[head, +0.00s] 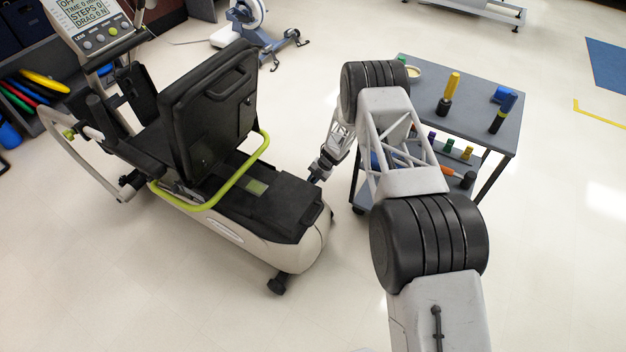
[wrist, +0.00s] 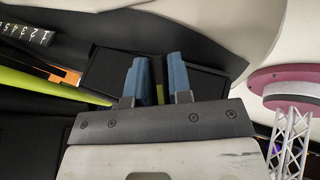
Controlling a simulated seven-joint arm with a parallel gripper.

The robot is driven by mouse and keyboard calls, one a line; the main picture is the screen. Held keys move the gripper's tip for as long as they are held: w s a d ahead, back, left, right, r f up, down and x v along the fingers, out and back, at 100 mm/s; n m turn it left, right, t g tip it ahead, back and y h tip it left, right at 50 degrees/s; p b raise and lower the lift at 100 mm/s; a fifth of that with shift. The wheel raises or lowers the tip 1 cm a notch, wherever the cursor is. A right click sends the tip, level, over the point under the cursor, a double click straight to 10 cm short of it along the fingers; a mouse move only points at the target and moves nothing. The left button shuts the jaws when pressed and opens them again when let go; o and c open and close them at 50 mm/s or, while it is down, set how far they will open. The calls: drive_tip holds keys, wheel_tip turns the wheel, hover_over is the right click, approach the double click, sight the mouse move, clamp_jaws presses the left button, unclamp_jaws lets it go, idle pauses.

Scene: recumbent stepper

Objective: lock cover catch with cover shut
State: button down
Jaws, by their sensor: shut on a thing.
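The recumbent stepper's black rear cover (head: 280,207) lies flat on the base behind the seat, and looks shut. In the head view my gripper (head: 317,174) is at the cover's far right edge; the catch cannot be made out there. In the wrist view my gripper (wrist: 157,78) has its two blue fingers close together on a narrow yellow-green piece (wrist: 159,94), which looks like the cover catch. Most of the catch is hidden by the fingers, so whether it is locked cannot be seen. A dark panel (wrist: 107,75) lies beside the fingers.
The seat back (head: 208,110) and a lime-green rail (head: 238,172) stand left of the cover. A grey cart (head: 470,105) with coloured-handled tools stands right of my gripper, partly behind my arm. The floor in front of the stepper is clear.

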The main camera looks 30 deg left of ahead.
drive_tip(key=shift+w+r+m+h, duration=0.1)
drive_tip(key=shift+m+h, duration=0.4)
drive_tip(key=shift+h, duration=1.8)
drive_tip(key=c, duration=1.1)
unclamp_jaws()
drive_tip(key=shift+o, duration=0.2)
drive_tip(key=v, duration=0.7)
drive_tip(key=shift+r, duration=0.3)
